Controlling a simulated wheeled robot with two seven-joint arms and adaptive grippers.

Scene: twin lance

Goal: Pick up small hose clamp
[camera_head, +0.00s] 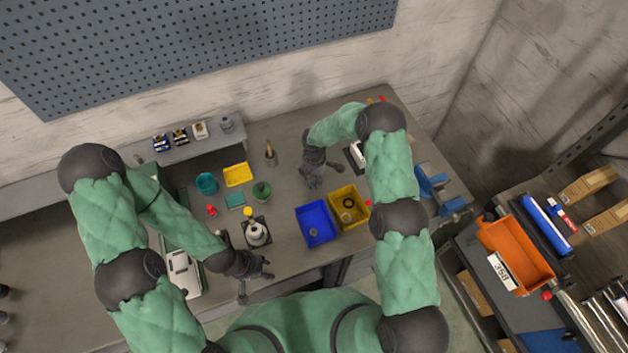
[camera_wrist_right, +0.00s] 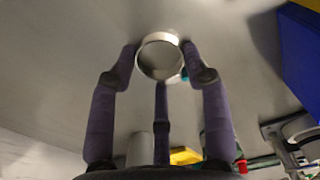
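The small hose clamp (camera_wrist_right: 159,56) is a thin silvery ring in the right wrist view, over the grey tabletop. My right gripper (camera_wrist_right: 160,62) has its three purple-grey fingers spread around the ring, two at its sides and one below. The fingertips are very close to the rim; contact is not clear. In the head view my right gripper (camera_head: 322,179) is over the middle of the workbench, behind the bins, and hides the clamp. My left gripper (camera_head: 256,281) is open and empty near the bench's front edge.
A blue bin (camera_head: 304,225) and a yellow bin (camera_head: 336,221) holding a dark ring stand in front of my right gripper. A blue vise (camera_head: 432,186) is at the right.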

